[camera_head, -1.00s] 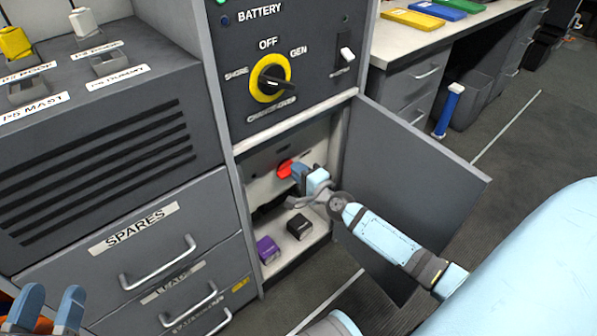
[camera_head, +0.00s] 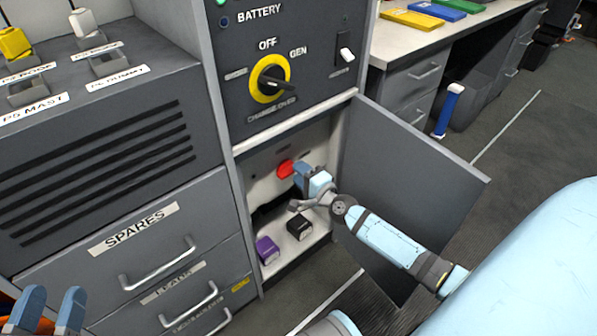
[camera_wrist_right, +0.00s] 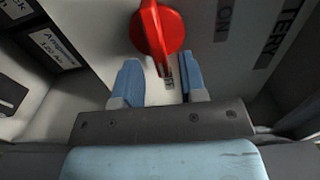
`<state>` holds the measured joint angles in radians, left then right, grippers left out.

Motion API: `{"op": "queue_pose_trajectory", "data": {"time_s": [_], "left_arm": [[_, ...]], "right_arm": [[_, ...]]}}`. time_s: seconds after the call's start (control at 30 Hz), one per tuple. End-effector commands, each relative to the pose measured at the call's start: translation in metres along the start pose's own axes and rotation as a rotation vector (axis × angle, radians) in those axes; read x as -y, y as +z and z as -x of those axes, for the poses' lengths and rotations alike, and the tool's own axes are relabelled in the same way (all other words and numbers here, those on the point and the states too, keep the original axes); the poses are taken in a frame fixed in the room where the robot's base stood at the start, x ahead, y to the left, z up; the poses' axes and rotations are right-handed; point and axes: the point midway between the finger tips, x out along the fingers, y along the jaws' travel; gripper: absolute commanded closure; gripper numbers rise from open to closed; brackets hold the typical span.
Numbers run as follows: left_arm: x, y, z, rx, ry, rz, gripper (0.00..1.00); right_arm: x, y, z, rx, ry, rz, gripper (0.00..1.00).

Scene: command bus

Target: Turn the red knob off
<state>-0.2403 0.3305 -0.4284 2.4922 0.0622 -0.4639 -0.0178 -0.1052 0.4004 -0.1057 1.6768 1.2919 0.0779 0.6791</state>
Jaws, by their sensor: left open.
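The red knob (camera_head: 285,169) is on the grey panel inside the open lower compartment; it also shows in the right wrist view (camera_wrist_right: 157,30), with its narrow end pointing toward the gripper. My right gripper (camera_head: 299,180) reaches into the compartment just right of and below the knob. In the right wrist view its two blue fingers (camera_wrist_right: 160,78) are spread apart, with the knob's narrow end just beyond and between their tips. It does not hold the knob. My left gripper (camera_head: 51,298) is at the lower left corner, open and empty, away from the cabinet face.
The compartment's grey door (camera_head: 415,185) stands open to the right of my right arm. A purple box (camera_head: 267,249) and a black box (camera_head: 299,226) sit on the compartment floor. A yellow-ringed black rotary switch (camera_head: 270,78) is on the panel above.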

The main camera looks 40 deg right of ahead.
Motion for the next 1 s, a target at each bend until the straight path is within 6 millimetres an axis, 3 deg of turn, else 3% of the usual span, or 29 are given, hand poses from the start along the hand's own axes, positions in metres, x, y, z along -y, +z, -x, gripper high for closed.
{"op": "queue_pose_trajectory", "data": {"time_s": [0.5, 0.7, 1.0], "left_arm": [[-0.007, 0.0, 0.004, 0.059, 0.01, 0.091, 0.57], [-0.011, 0.002, 0.006, 0.075, 0.007, 0.133, 0.57], [-0.01, 0.004, 0.006, 0.08, 0.008, 0.132, 0.57]], "right_arm": [[0.001, 0.0, 0.108, 0.003, 0.005, 0.0, 0.62], [0.001, 0.0, 0.126, 0.002, 0.002, -0.001, 0.62], [0.0, 0.0, 0.128, 0.001, 0.001, -0.002, 0.62]]}}
